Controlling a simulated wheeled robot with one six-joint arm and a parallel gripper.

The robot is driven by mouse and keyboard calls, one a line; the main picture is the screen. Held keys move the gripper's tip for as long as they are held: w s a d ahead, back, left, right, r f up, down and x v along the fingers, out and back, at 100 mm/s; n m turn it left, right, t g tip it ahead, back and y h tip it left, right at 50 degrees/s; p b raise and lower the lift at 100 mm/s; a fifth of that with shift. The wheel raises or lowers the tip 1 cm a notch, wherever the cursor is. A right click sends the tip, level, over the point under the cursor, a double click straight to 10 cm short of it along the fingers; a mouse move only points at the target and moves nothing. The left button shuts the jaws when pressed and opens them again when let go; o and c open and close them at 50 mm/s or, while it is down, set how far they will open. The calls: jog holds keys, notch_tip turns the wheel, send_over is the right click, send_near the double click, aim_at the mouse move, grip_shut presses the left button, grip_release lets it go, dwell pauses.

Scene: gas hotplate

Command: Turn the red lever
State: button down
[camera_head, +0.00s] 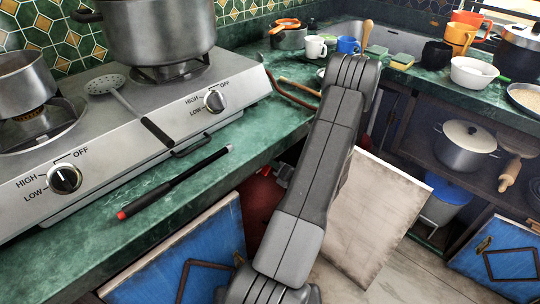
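I cannot pick out a red lever with certainty. A large red object (262,200) shows in the dark open cabinet below the counter, left of my arm, and is partly hidden by it. A small grey part (284,171) sits above the red object, too small and dark to name. The gas hotplate (95,165) stands on the green counter, with a front knob (65,178) and a right knob (215,100). My grey arm crosses the middle of the picture, and my gripper is not visible.
A black stick with a red tip (172,183) lies on the counter's front edge. An orange hose (295,92) runs behind my arm. Blue cabinet doors (185,260) and a pale panel (375,215) stand near my arm. A large pot (160,30) sits on the hotplate.

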jog(key=m+p, duration=0.1)
jog(key=m, duration=0.1)
jog(key=m+p, duration=0.1)
jog(key=shift+w+d+f+m, duration=0.15)
jog(key=shift+f+m, duration=0.05)
jog(key=shift+m, duration=0.2)
jog(key=shift+f+m+p, duration=0.35)
jog(key=shift+m+p, duration=0.25)
jog(key=shift+m, duration=0.5)
jog(key=shift+f+m+p, duration=0.3)
jog(key=shift+m+p, duration=0.25)
jog(key=shift+m, duration=0.55)
jog(key=shift+d, duration=0.1)
jog(key=c, duration=1.5)
grip_release()
jog(key=v, duration=1.3)
jog(key=shift+s+d, duration=0.25)
jog(key=shift+w, duration=0.1)
